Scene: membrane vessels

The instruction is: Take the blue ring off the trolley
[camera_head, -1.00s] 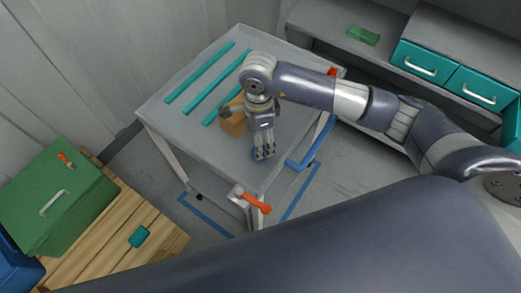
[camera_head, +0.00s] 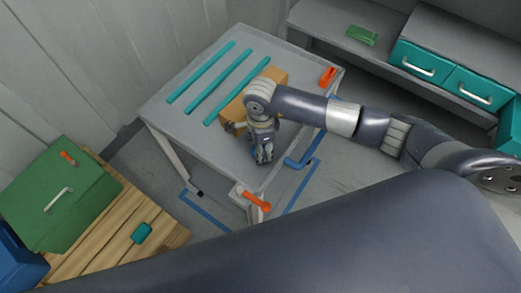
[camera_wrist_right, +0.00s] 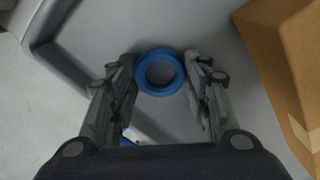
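The blue ring (camera_wrist_right: 143,72) lies flat on the grey trolley top (camera_wrist_right: 100,30), close to its raised edge. My right gripper (camera_wrist_right: 163,65) is open in the right wrist view, with one finger on each side of the ring. Whether the fingertips touch the ring I cannot tell. In the head view my right gripper (camera_head: 263,158) points down over the front corner of the trolley (camera_head: 185,130) and hides most of the ring. My left gripper is not in view.
A cardboard box (camera_head: 270,82) stands on the trolley beside my right gripper; it also shows in the wrist view (camera_wrist_right: 262,35). Several teal bars (camera_head: 208,72) lie at the left.

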